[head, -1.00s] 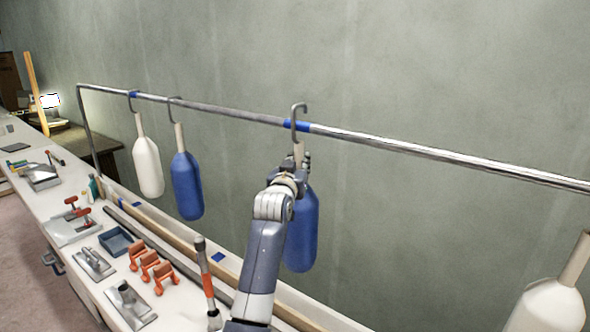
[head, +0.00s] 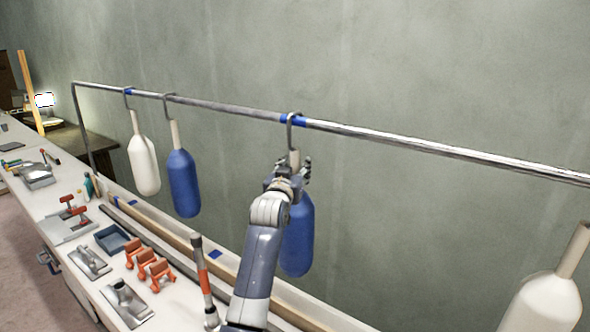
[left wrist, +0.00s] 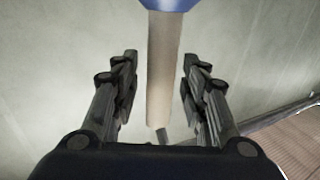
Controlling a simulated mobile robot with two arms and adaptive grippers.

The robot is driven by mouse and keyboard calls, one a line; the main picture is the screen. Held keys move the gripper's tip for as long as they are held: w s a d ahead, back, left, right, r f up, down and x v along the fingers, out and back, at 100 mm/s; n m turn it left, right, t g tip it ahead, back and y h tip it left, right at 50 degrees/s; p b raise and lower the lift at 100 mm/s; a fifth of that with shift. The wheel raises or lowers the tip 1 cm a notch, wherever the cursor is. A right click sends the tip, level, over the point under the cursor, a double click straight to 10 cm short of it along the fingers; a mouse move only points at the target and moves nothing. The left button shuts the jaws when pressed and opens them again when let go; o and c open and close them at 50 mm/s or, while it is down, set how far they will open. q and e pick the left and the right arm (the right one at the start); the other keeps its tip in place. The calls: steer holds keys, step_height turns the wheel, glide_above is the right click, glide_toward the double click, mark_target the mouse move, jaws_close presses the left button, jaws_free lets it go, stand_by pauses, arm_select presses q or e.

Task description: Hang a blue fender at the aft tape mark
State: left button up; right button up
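A blue fender (head: 298,240) hangs upright by its grey hook (head: 290,130) on the metal rail (head: 400,144), at the blue tape mark (head: 298,121) near the middle. My left gripper (head: 291,172) is at its pale neck, below the hook. In the left wrist view the open fingers (left wrist: 158,90) stand either side of the neck (left wrist: 162,70) with gaps, not touching it. A second blue fender (head: 184,185) and a white fender (head: 143,165) hang further left; the white one is at another blue tape mark (head: 128,91). My right gripper is out of view.
Another white fender (head: 545,303) is at the lower right. The bench (head: 60,210) along the left holds a blue tray (head: 112,239), orange clamps (head: 148,265), metal tools and a tall orange-banded tool (head: 204,280) near my left arm. The rail right of the middle tape is clear.

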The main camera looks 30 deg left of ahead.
arm_select(q)
steer(key=shift+f, duration=0.3)
steer(key=v, duration=1.2)
steer(key=shift+r, duration=0.15)
steer(key=shift+d, duration=0.1)
